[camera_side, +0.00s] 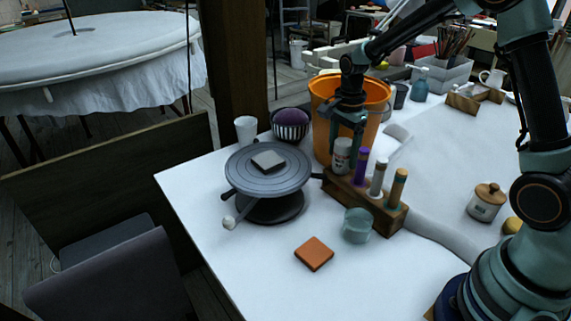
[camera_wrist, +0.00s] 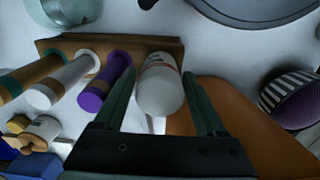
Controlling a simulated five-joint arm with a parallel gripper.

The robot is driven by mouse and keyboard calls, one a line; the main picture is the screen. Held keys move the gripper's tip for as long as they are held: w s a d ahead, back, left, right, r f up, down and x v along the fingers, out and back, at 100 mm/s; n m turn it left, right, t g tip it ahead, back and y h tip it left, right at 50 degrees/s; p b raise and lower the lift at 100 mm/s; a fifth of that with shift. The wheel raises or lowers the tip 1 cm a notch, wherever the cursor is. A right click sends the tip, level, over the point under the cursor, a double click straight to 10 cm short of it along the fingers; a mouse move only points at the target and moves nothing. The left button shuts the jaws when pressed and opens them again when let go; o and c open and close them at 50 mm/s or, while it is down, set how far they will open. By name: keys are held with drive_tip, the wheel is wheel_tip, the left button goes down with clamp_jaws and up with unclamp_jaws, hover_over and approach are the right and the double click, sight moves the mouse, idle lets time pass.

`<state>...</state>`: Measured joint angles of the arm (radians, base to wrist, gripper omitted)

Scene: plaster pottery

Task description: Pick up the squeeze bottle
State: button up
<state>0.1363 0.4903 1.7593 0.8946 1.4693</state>
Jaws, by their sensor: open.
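The squeeze bottle (camera_side: 342,157) looks like the white one with a red marking. It stands at the far end of a wooden rack (camera_side: 378,216), beside a purple tube (camera_side: 361,168). My gripper (camera_side: 347,130) points down over it. The bottle's lower end is hidden in the rack.
The rack also holds a white tube (camera_side: 378,180) and a tan tube (camera_side: 397,188). An orange bucket (camera_side: 322,98) stands close behind my gripper. A grey turntable (camera_side: 267,185) is to the left, and a pale blue-green cup (camera_side: 357,226) is in front.

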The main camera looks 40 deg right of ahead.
drive_tip(key=shift+f, duration=1.2)
drive_tip(key=c, duration=0.5)
drive_tip(key=shift+r, duration=0.1)
wheel_tip(320, 180, up, 20)
